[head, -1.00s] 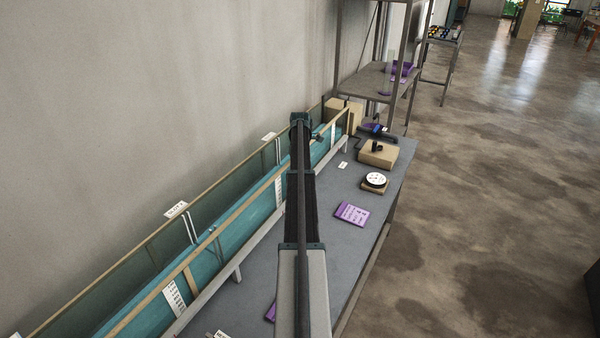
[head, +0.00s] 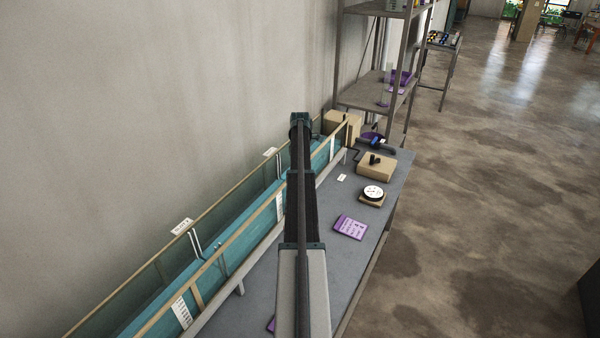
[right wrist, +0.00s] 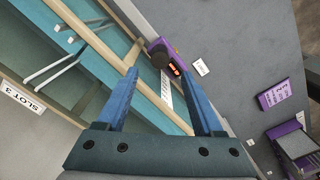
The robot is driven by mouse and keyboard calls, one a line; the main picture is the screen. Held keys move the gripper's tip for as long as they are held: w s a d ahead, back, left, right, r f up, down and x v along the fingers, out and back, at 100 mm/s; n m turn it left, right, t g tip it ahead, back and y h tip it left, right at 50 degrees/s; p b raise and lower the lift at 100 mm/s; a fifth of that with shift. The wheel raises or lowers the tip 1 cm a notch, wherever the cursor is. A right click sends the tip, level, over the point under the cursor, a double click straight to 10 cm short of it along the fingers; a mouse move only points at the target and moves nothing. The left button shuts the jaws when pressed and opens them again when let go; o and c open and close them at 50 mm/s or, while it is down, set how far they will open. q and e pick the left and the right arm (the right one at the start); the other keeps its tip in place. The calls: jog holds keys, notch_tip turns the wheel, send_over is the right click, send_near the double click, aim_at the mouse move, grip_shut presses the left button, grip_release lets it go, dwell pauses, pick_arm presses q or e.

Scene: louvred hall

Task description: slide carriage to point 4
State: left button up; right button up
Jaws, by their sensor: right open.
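In the right wrist view my right gripper (right wrist: 160,72) is open, with two blue fingers apart and nothing between them. A purple unit with a black knob and a lit orange display (right wrist: 164,56), seemingly the carriage, sits just beyond the fingertips at the trough's bench-side rail (right wrist: 123,59). I cannot tell its depth from the fingers. A white marked strip (right wrist: 165,93) lies near it. A sign reading SLOT 3 (right wrist: 23,98) is upside down at left. In the head view an arm of mine covers the middle of the teal trough (head: 222,268); no fingers show there. I cannot make out a point 4 label.
On the grey bench (head: 325,270) lie a purple card (head: 350,227), a white dial on a block (head: 373,192) and a tan box (head: 376,167). A metal shelf rack (head: 370,92) stands beyond. The wall closes the left; open floor (head: 470,220) lies right.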

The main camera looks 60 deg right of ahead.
notch_tip(320, 180, up, 6)
jog(key=p, duration=0.4)
jog(key=shift+f, duration=0.15)
